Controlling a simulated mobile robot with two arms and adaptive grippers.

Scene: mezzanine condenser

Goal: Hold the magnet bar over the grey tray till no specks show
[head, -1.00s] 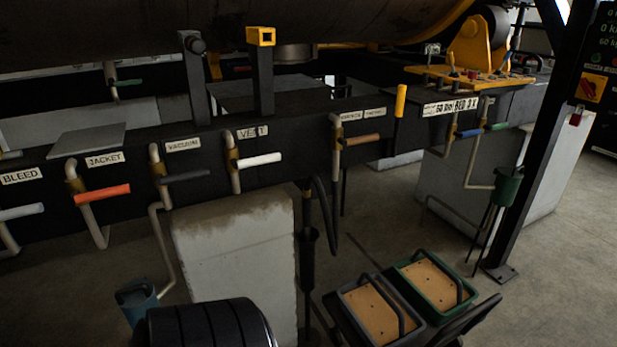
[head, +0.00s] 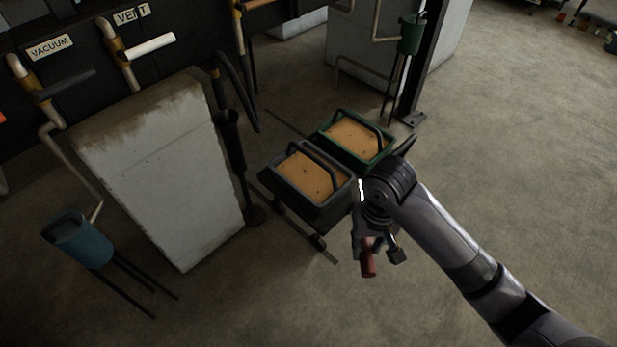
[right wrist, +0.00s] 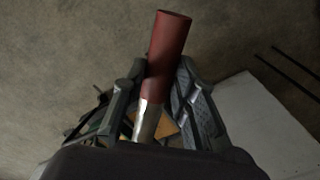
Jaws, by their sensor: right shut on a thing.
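The magnet bar has a red-brown grip (head: 369,262) and a bright metal part, which shows in the right wrist view (right wrist: 168,48). My right gripper (head: 376,243) is shut on it, just right of and in front of the trays. The grey tray (head: 318,206) has an arched handle and holds tan material with a few dark specks on top. In the head view the bar is off to the tray's right, not above its tan surface. The bar's far end is hidden. My left gripper is not in view.
A green tray (head: 389,146) with similar tan material sits directly behind the grey one, on the same low dark stand. A pale concrete block (head: 165,170) is to the left, with a blue funnel bucket (head: 85,245) on legs. The floor at right is open.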

